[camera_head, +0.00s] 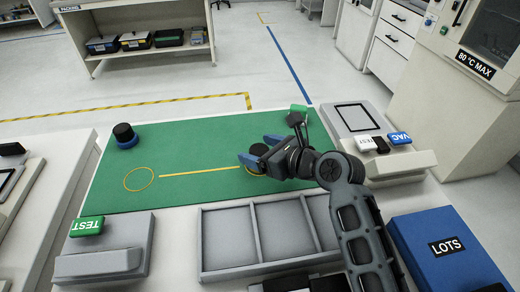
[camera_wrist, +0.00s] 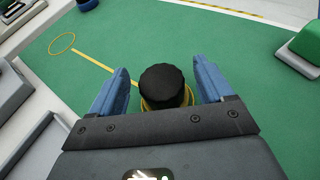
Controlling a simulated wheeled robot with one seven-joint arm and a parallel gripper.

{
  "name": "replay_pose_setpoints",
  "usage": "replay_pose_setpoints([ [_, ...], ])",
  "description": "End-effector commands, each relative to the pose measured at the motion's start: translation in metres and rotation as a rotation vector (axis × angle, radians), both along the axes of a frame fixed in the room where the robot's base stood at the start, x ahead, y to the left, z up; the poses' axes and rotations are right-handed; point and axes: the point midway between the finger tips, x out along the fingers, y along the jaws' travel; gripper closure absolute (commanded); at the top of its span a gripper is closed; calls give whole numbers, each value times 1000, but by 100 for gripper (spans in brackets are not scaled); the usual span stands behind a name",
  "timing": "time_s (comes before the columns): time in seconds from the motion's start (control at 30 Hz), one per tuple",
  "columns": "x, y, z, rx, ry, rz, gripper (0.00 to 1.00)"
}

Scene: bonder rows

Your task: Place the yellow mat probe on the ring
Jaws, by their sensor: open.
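The yellow mat probe (camera_wrist: 163,88), a black ribbed knob on a yellow base, stands on the green mat between my fingers in the wrist view. In the head view my arm mostly hides it. My gripper (camera_wrist: 160,72) is open, with one blue finger on each side of the knob and a visible gap at each side. It also shows in the head view (camera_head: 260,151), low over the mat. The thin yellow ring (camera_head: 139,179) is empty on the mat's left part. It also shows in the wrist view (camera_wrist: 62,43). A yellow line runs from near the ring toward the probe.
A black-topped blue probe (camera_head: 125,136) stands at the mat's back left. A green-topped block (camera_head: 300,112) is at the back right. Grey trays (camera_head: 255,233) line the front, beside a TEST unit (camera_head: 87,226). The mat (camera_head: 190,140) is clear between probe and ring.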

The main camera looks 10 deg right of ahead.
Motion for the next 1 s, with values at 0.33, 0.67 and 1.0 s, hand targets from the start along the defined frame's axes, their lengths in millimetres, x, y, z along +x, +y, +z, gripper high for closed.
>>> replay_pose_setpoints([
  [0.33,-48,-38,24,0,0,-4,20],
  [0.67,-82,-64,42,0,0,-2,20],
  [1.0,-86,-66,44,0,1,-1,20],
])
